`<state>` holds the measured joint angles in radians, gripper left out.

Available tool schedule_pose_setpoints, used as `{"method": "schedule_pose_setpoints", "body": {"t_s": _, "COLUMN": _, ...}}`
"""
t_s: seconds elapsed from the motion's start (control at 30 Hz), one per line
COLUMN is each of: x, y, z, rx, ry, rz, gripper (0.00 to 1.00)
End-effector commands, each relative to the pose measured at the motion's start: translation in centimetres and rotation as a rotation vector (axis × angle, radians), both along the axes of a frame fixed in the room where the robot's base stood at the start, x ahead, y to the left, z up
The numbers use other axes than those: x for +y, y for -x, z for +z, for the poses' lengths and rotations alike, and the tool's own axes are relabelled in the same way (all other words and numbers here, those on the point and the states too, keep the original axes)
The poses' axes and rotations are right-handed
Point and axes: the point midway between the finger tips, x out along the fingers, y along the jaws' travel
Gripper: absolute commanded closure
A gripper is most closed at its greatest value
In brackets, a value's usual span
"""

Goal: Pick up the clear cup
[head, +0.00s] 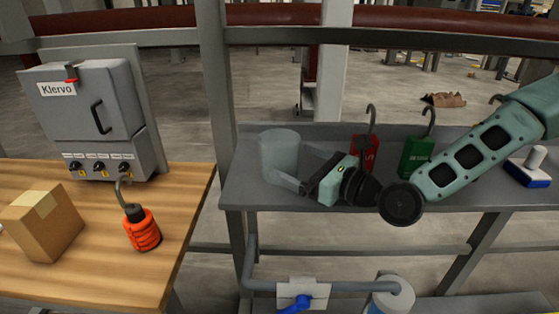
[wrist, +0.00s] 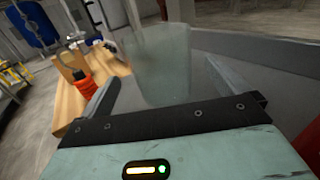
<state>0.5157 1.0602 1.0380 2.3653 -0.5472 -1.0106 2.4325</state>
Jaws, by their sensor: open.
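The clear cup (head: 279,153) is a translucent, pale cylinder standing upright at the left end of the grey metal shelf. My gripper (head: 294,178) reaches in from the right, low beside the cup, with its fingers pointing at it. In the wrist view the cup (wrist: 162,65) stands ahead of and partly between the two spread fingers of my gripper (wrist: 160,88). The cup's lower part is close to the fingers; I cannot tell whether either finger touches it. The gripper is open and holds nothing.
A grey post (head: 217,90) stands left of the cup.

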Motion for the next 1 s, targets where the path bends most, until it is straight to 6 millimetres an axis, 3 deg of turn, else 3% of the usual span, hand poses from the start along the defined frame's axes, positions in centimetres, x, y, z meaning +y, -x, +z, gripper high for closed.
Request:
{"method": "schedule_pose_setpoints", "body": {"t_s": 0.33, "x": 3.5, "y": -2.7, "z": 0.8, "rx": -0.001, "ry": 0.002, "rz": 0.002, "gripper": 0.0}}
{"method": "schedule_pose_setpoints", "body": {"t_s": 0.67, "x": 4.0, "y": -3.2, "z": 0.8, "rx": 0.0, "ry": 0.0, "rz": 0.0, "gripper": 0.0}}
{"method": "schedule_pose_setpoints", "body": {"t_s": 0.83, "x": 3.9, "y": -3.2, "z": 0.8, "rx": 0.0, "ry": 0.0, "rz": 0.0, "gripper": 0.47}}
{"method": "schedule_pose_setpoints", "body": {"t_s": 1.0, "x": 3.9, "y": -3.2, "z": 0.8, "rx": -0.001, "ry": 0.001, "rz": 0.0, "gripper": 0.47}}
